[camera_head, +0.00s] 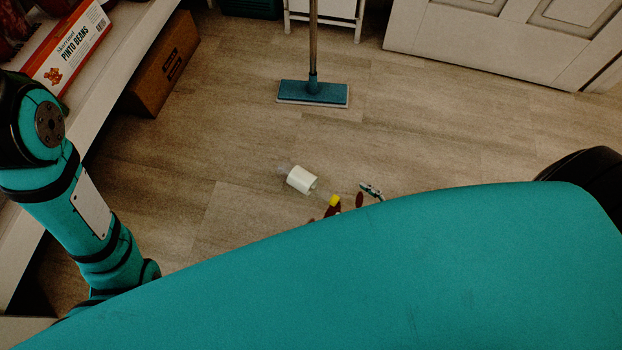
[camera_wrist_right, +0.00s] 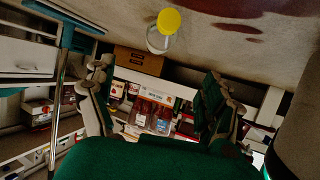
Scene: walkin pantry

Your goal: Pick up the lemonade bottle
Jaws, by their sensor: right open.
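The lemonade bottle lies on its side on the floor in the head view, with a white label (camera_head: 301,179) and a yellow cap (camera_head: 334,201) pointing towards me. In the right wrist view the bottle (camera_wrist_right: 158,40) shows cap-first at the top, beyond my fingers and apart from them. My right gripper (camera_wrist_right: 157,88) is open, with its two fingers spread and nothing between them. In the head view my teal body hides most of it. My left arm comes in at the left of the head view; its gripper is out of sight.
Dark red patches (camera_head: 359,200) mark the floor near the cap. A teal mop (camera_head: 313,92) stands farther back. A shelf (camera_head: 118,50) with a pinto beans box (camera_head: 70,45) runs along the left, with a cardboard box (camera_head: 163,64) below. A white door (camera_head: 510,38) is back right. Floor between is clear.

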